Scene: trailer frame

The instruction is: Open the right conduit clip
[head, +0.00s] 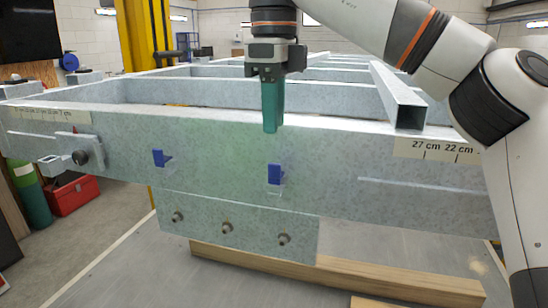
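The right conduit clip (275,174) is a small blue piece on the front face of the galvanized trailer beam (330,170), with a pale, see-through part under it. A similar blue clip (160,158) sits further left on the same face. My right gripper (272,130) points down from above, with teal fingers whose tips are just above the right clip in the picture. The fingers overlap from this angle, so the gap between them cannot be judged. I see nothing held at the tips. My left gripper is not in view.
A lower plate with several bolts (227,228) hangs below the clips. A square tube (398,95) lies across the frame at right, near a "27 cm 22 cm" label (437,148). A bracket with a dark knob (80,157) is at left. Wooden beams (340,277) lie below.

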